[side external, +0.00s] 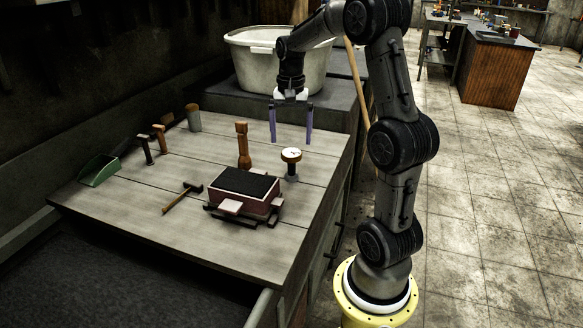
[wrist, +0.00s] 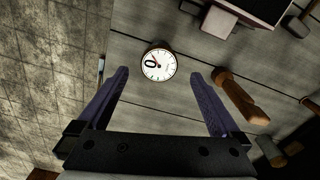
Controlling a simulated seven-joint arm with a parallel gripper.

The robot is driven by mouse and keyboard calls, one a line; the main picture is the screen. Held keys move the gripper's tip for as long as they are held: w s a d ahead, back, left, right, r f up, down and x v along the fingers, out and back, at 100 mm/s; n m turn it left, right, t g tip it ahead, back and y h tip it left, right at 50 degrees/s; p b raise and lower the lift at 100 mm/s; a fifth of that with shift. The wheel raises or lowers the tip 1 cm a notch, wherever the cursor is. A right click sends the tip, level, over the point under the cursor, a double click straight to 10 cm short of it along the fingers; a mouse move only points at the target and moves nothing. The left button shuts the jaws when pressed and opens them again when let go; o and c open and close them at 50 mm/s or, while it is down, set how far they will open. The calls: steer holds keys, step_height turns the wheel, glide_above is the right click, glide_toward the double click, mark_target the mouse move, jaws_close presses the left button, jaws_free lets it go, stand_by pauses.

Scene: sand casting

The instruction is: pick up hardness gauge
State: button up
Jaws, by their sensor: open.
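The hardness gauge (side external: 291,160) stands upright on the wooden bench, with a round white dial on top and a short dark stem below. In the wrist view its dial (wrist: 159,64) faces the camera, a little beyond and between the fingertips. My gripper (side external: 291,140) is above the bench near the gauge, with its two purple fingers pointing down. In the wrist view the gripper (wrist: 158,74) is open and empty, with a wide gap between its fingers. No contact with the gauge shows.
A dark-topped red moulding box (side external: 243,192) sits just in front of the gauge. A brown wooden rammer (side external: 242,146) stands left of it and also shows in the wrist view (wrist: 240,98). A hammer (side external: 182,197), green scoop (side external: 99,170) and white tub (side external: 270,70) are around.

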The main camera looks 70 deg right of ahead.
mark_target(291, 152)
steer(key=shift+d+f, duration=0.1)
steer(key=shift+f, duration=4.2)
jaws_close()
